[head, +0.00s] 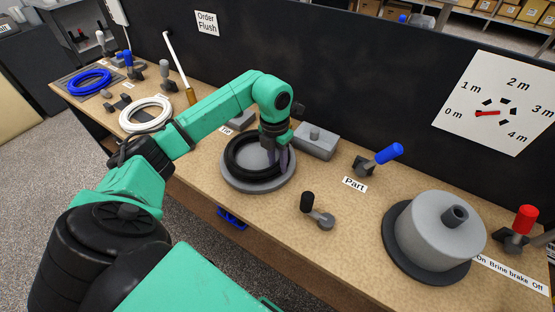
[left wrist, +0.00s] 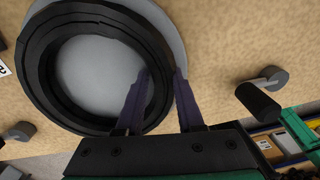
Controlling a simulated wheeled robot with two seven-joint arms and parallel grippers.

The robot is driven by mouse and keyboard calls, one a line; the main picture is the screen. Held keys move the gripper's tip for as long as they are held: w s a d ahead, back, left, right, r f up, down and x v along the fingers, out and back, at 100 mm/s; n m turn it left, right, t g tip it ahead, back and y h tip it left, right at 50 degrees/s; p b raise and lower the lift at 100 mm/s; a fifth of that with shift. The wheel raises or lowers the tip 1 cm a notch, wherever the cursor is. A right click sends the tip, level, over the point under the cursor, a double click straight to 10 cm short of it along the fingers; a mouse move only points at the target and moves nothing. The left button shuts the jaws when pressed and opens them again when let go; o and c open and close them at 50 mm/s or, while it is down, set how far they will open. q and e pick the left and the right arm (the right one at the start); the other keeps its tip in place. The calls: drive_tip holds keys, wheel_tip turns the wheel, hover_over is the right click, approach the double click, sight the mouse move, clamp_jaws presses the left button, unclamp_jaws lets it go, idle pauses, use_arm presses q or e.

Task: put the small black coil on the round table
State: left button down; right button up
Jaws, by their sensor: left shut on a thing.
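The small black coil (head: 235,162) lies flat over the round table (head: 240,185), a grey disc on the bench. The coil is within the disc's rim in the head view; whether a slight gap is under it I cannot tell. My left gripper (head: 281,160) points down at the coil's right side. In the left wrist view, its fingers (left wrist: 163,75) straddle the wall of the coil (left wrist: 43,65), one inside the ring and one outside, shut on it. The grey disc (left wrist: 95,75) shows through the ring. My right gripper is not in view.
A black-knobbed crank (head: 317,212) stands in front, right of the disc. A grey block (head: 316,140) is behind it. A blue-handled lever (head: 378,160) and a grey drum (head: 440,235) are to the right. A white coil (head: 146,115) and blue coil (head: 90,82) lie left.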

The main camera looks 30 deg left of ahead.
use_arm(q)
drive_tip(key=c, duration=0.5)
unclamp_jaws()
drive_tip(key=shift+w, duration=0.1)
drive_tip(key=shift+c, duration=0.2)
drive_tip(key=shift+r, duration=0.1)
drive_tip(key=shift+r, duration=0.3)
drive_tip(key=r, duration=0.2)
drive_tip(key=r+b, duration=0.1)
drive_tip(key=r, duration=0.2)
drive_tip(key=r+b, duration=0.1)
drive_tip(key=r, duration=0.2)
drive_tip(key=shift+a, duration=0.3)
wheel_tip(320, 180, up, 3)
drive_tip(key=shift+r+p, duration=0.15)
drive_tip(key=shift+p, duration=0.35)
